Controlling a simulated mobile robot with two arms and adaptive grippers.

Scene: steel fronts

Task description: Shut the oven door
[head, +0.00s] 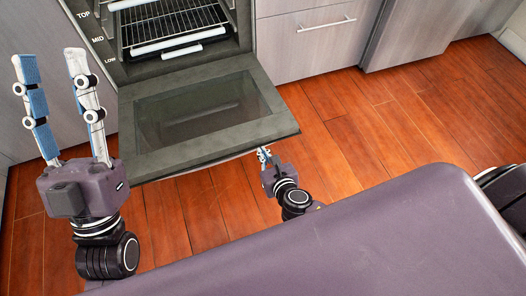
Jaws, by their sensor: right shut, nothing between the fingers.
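The oven door (205,113) hangs down open, roughly level, with its dark glass facing up in the head view. Behind it the oven cavity (170,32) is open and shows wire racks. My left gripper (48,62) is open and empty, fingers pointing up, to the left of the door and apart from it in the picture. My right gripper (264,155) is shut at the door's front edge, low and right of its middle, with nothing held. Its fingertips look close to or under the edge; I cannot tell whether they touch it.
Grey cabinet fronts stand right of the oven, with a drawer (312,38) that has a bar handle. The wooden floor (400,115) is clear to the right of the door. My own purple body fills the bottom of the view.

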